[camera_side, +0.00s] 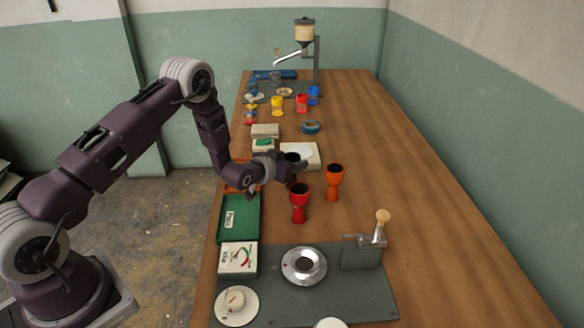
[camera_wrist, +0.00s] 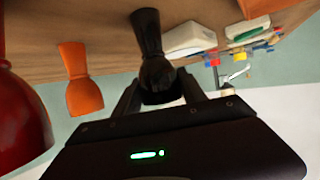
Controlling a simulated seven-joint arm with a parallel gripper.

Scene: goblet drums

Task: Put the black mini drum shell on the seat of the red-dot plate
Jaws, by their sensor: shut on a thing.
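My gripper (camera_side: 287,168) is over the left part of the table, shut on the black mini drum shell (camera_side: 293,157). In the wrist view the black shell (camera_wrist: 150,38) is a glossy goblet shape gripped between the two fingers (camera_wrist: 160,90). In the side view the arm and gripper hide most of it; whether its foot touches the table is unclear. The red-dot plate (camera_side: 290,278) is a round silver disc with a dark round seat (camera_side: 304,263) in its middle and a small red mark at its left. It lies on the grey mat, nearer the camera than my gripper, and its seat looks empty.
A metal stand with a wooden knob (camera_side: 381,216) rises right of the plate. A green tray (camera_side: 240,219) and white dish (camera_side: 236,318) lie left. The table's right side is clear.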

